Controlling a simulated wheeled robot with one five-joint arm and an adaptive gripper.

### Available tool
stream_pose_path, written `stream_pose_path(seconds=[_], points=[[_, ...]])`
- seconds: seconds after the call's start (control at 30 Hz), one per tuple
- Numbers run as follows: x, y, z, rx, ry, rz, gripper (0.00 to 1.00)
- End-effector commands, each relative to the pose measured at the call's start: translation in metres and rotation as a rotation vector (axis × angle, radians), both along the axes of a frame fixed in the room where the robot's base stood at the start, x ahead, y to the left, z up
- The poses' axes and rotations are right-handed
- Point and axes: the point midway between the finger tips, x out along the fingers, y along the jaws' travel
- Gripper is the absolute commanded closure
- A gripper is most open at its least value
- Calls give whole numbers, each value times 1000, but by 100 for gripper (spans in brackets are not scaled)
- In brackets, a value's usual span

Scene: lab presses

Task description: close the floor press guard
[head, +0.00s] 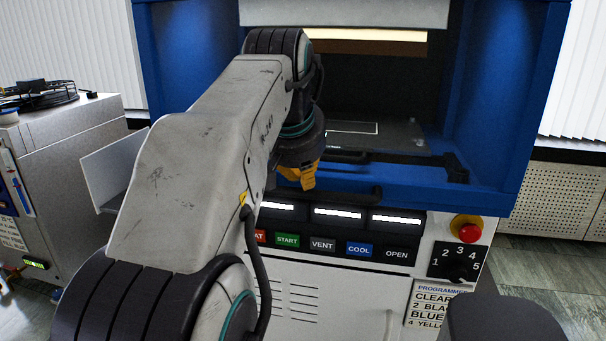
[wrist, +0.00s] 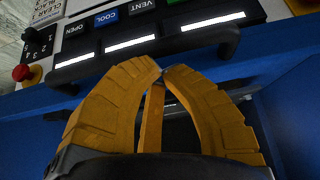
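The floor press (head: 485,140) has a blue housing with an open front; its dark inside shows in the head view. A black bar with a raised handle (head: 345,156) lies across the bottom of the opening. I cannot tell for sure whether it is the guard's edge. A second black handle (head: 350,196) runs above the displays, partly hidden by my gripper; it shows in the wrist view (wrist: 228,44). My gripper (head: 308,184) points down in front of the opening. In the wrist view its yellow fingertips (wrist: 162,73) meet, with nothing seen between them.
Below the opening is a panel with lit displays (head: 338,213) and labelled buttons (head: 322,244). A red stop button (head: 468,229) and a dial (head: 460,266) are at its right. A grey machine (head: 70,150) stands at the left, with a pale panel (head: 112,170) beside it.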

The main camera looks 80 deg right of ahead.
Motion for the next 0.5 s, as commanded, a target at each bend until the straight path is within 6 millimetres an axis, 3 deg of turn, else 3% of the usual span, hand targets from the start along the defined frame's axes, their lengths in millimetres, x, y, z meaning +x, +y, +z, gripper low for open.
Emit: stream_pose_path(seconds=[0.33,0.5], points=[[4,-9,42,-2,0,11,100],[3,10,69,-7,-1,10,100]])
